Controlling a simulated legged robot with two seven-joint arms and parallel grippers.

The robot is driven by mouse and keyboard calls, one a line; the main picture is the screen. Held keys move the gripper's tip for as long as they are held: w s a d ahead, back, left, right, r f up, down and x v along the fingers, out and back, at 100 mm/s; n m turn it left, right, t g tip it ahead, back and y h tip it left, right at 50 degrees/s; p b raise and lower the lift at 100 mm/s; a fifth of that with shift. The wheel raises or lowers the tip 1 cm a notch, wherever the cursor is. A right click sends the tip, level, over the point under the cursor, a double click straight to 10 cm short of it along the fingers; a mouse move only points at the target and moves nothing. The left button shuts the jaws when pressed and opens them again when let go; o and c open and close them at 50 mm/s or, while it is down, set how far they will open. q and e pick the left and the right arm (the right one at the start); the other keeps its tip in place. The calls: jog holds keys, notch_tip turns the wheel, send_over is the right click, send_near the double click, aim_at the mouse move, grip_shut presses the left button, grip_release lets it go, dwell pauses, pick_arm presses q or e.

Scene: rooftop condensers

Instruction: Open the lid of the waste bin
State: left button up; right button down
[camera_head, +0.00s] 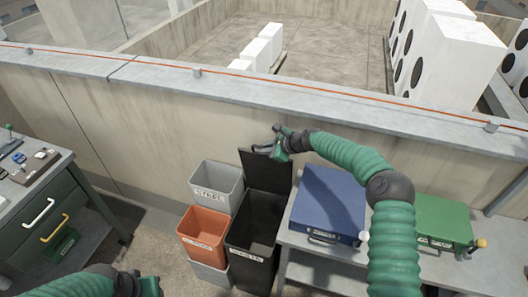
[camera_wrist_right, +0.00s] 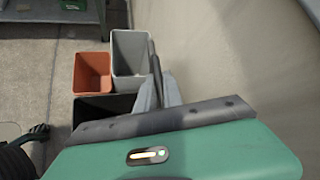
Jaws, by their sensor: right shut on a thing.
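The black waste bin (camera_head: 252,240) stands on the floor against the wall, between the orange bin and the table. Its dark lid (camera_head: 265,173) is raised and stands nearly upright at the bin's back, so the bin's inside shows. My right gripper (camera_head: 268,149) is at the lid's top edge and is shut on it. In the right wrist view the lid shows edge-on as a thin dark strip (camera_wrist_right: 154,70) between the grey fingers (camera_wrist_right: 160,92). My left gripper (camera_head: 150,285) shows only partly at the bottom edge, and its fingers are out of view.
A grey bin (camera_head: 217,184) and an orange bin (camera_head: 204,236) stand left of the waste bin. A table with a blue case (camera_head: 328,203) and a green case (camera_head: 442,222) is on the right. A workbench (camera_head: 40,200) stands at the left. The wall (camera_head: 200,130) is close behind.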

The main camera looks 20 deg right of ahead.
jog(key=shift+w+d+f, duration=0.1)
jog(key=shift+d, duration=0.05)
jog(key=c, duration=1.7)
grip_release()
jog(key=shift+o, duration=1)
jog(key=shift+w, duration=0.1)
jog(key=b+v, duration=0.1)
jog(key=v, duration=1.5)
jog(key=shift+s+d+b, duration=0.15)
jog(key=shift+s+b, duration=0.1)
jog(key=shift+b, duration=0.05)
